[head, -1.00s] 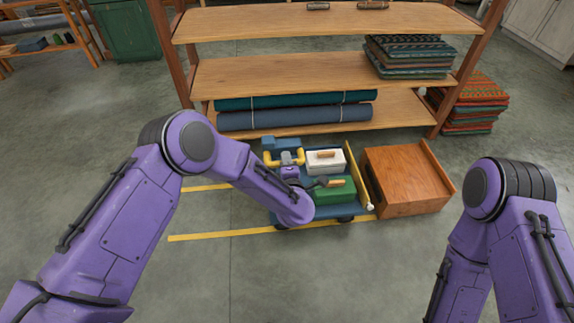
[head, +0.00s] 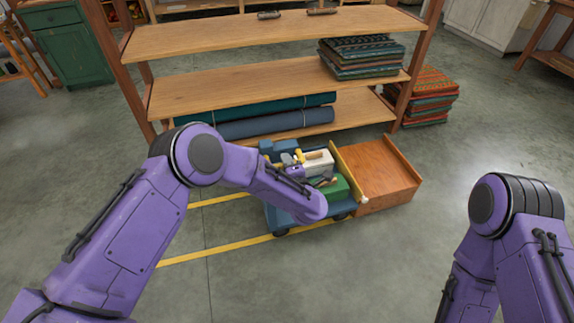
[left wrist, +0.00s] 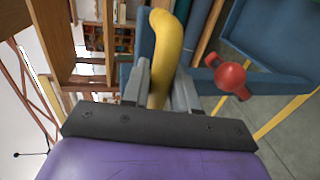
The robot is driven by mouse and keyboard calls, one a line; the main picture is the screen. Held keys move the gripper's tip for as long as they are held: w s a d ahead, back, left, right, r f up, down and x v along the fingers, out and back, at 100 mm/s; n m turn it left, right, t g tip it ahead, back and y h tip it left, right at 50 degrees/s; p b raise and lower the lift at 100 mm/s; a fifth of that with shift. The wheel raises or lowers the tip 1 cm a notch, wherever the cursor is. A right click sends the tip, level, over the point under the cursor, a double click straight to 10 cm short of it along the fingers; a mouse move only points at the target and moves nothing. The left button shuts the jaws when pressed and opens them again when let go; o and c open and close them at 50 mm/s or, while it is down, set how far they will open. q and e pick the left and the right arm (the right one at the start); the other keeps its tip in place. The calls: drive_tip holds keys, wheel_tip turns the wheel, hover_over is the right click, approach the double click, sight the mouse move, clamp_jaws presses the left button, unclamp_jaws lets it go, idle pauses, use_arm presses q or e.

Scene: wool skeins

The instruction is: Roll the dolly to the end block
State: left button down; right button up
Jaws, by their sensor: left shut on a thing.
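The blue dolly (head: 281,216) stands on the floor below the shelves, between yellow floor lines, loaded with a white box (head: 318,163) and a green box (head: 334,188). The wooden end block (head: 384,177) is just right of it; a yellow bar (head: 347,171) lies between them. I cannot tell whether dolly and bar touch. My left gripper (head: 292,166) is at the dolly's yellow handle; in the left wrist view the gripper (left wrist: 161,88) is shut on the yellow handle (left wrist: 172,40). My forearm hides part of the dolly. My right gripper is out of view.
A wooden shelf unit (head: 270,86) with cloth rolls stands right behind the dolly. Folded textiles (head: 424,97) are stacked on the floor at its right. A red knob (left wrist: 231,78) shows beside the handle in the left wrist view. The floor in front is clear.

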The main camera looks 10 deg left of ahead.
use_arm(q)
drive_tip(key=c, duration=1)
unclamp_jaws()
drive_tip(key=v, duration=1)
drive_tip(key=shift+s+p, duration=0.3)
drive_tip(key=shift+p, duration=0.1)
drive_tip(key=shift+d, duration=0.15)
